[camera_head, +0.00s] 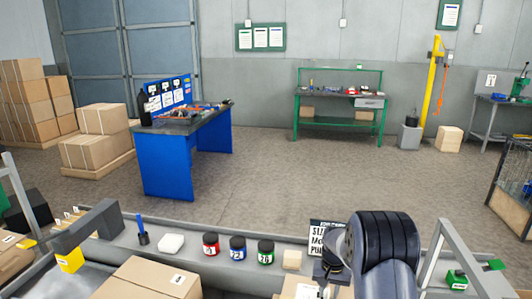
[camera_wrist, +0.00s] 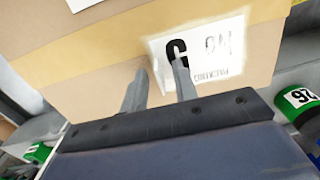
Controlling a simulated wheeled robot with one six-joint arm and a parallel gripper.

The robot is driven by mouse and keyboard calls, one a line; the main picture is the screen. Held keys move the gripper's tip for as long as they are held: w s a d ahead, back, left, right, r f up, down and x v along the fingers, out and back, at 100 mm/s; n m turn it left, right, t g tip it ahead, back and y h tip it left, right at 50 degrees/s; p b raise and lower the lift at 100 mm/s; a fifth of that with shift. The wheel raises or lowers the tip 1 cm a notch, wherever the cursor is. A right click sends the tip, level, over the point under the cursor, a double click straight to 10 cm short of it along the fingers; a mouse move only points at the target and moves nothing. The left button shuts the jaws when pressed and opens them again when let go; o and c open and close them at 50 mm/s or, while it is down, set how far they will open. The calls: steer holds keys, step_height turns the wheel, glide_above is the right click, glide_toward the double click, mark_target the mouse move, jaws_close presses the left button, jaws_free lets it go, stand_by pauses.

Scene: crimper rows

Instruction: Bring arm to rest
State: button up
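My arm (camera_head: 385,250) is dark and jointed, and stands at the lower right of the head view. In the wrist view the two grey fingers of my gripper (camera_wrist: 160,68) are apart, with nothing held between them. Behind them is a cardboard box (camera_wrist: 90,60) with a white label (camera_wrist: 215,50) bearing a black "G" or "6"; one finger partly covers the label. I cannot tell whether the fingers touch the box. In the head view the gripper end is mostly hidden at the bottom edge, by a box (camera_head: 290,289).
A grey bench (camera_head: 195,258) close to me holds red (camera_head: 211,244), blue (camera_head: 237,248) and green (camera_head: 265,251) numbered jars, a brush in a cup (camera_head: 142,236) and a sign (camera_head: 325,238). Cardboard boxes (camera_head: 150,278) stand in front. Beyond are a blue workbench (camera_head: 165,160) and open floor.

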steer(key=shift+r+p, duration=1.3)
steer(key=shift+r, duration=0.35)
